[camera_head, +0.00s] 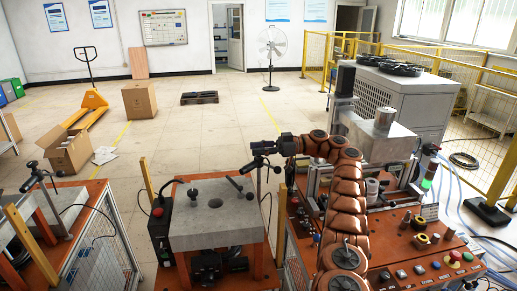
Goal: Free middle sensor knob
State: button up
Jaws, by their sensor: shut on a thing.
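The middle sensor (254,163) is a small black device on a thin stand at the right edge of the middle grey-topped station. My arm reaches up from the bottom right and bends left to it. My gripper (270,147) is at the top of this sensor, shut on its knob. The knob itself is hidden by the fingers and too small to make out. A similar black sensor (32,180) stands on the left station.
The middle station's grey plate (215,228) carries small black knobs and a rod. A control panel with buttons (420,270) and a grey machine (385,140) stand right of my arm. A yellow fence (440,60) lies behind.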

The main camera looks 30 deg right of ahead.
jog(key=shift+f, duration=0.2)
jog(key=o, duration=1.1)
jog(key=shift+r, duration=0.1)
jog(key=shift+w+f+b, duration=0.15)
jog(key=shift+f+b, duration=0.05)
jog(key=shift+b, duration=0.4)
jog(key=shift+w+d+f+m+t+h+b, duration=0.2)
jog(key=shift+w+m+t+h+b, duration=0.15)
jog(key=shift+b, duration=1.25)
jog(key=shift+t+b, duration=0.25)
jog(key=shift+b, duration=0.5)
jog(key=b, duration=0.3)
jog(key=shift+s+a+r+m+t+h, duration=0.2)
jog(key=shift+r+m+t+h, duration=0.1)
jog(key=shift+m+t, duration=0.1)
